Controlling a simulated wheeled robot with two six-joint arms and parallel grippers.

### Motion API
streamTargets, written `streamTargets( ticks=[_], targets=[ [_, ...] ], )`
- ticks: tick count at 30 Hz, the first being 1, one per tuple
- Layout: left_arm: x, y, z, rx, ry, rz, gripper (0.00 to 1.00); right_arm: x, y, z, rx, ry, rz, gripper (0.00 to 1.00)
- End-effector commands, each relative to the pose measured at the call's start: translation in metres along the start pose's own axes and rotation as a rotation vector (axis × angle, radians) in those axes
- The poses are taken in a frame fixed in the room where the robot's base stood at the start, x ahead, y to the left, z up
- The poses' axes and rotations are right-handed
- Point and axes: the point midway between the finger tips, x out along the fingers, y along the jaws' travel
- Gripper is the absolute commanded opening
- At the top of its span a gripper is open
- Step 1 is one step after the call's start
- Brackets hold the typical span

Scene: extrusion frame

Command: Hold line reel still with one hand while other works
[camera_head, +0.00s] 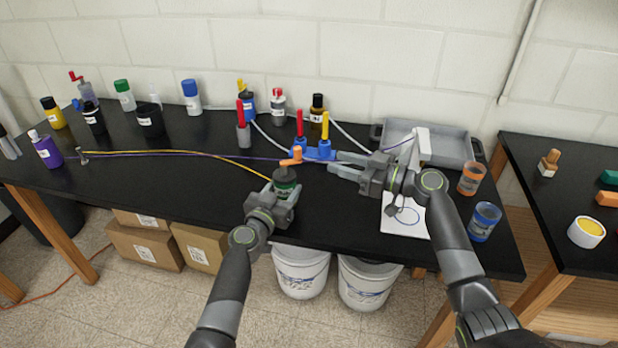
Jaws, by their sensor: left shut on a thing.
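The line reel (285,176), dark green with an orange crank on top, stands near the front edge of the black table. My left gripper (283,189) is shut on it from the front. A yellow line (228,159) runs from the reel area leftward to a small post (83,160). A purple line (190,154) runs beside it. My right gripper (335,164) is right of the reel, fingers pointing left and spread. Nothing is clearly held between them; whether the purple line passes there I cannot tell. The fingers are close to a blue fixture (318,151) with red and yellow handles.
Several bottles stand along the back and left of the table. A second table (590,250) stands further right. The left-middle table surface is mostly clear.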

Motion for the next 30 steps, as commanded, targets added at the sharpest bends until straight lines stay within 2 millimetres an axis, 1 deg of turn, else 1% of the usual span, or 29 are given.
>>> streamTargets(
  ticks=[4,7,12,16,23,30],
  targets=[
    [0.000,0.000,0.000,0.000,-0.001,0.000,0.26,0.002,-0.002,0.001,0.002,-0.002,0.004,0.37],
    [0.000,0.000,0.001,0.000,-0.001,0.000,0.26,0.006,-0.007,0.006,0.004,-0.015,0.021,0.37],
    [0.000,0.000,0.001,0.000,-0.001,0.000,0.26,0.019,-0.025,0.018,0.007,-0.049,0.097,0.37],
    [0.000,0.000,0.001,0.000,-0.001,0.000,0.26,0.026,-0.038,0.023,0.008,-0.063,0.187,0.37],
    [0.000,0.000,0.001,0.000,-0.001,0.000,0.26,0.026,-0.053,0.016,0.006,-0.041,0.363,0.37],
    [0.000,0.000,0.001,0.000,-0.001,0.000,0.26,0.018,-0.059,0.004,0.003,-0.007,0.489,0.37]
  ],
)
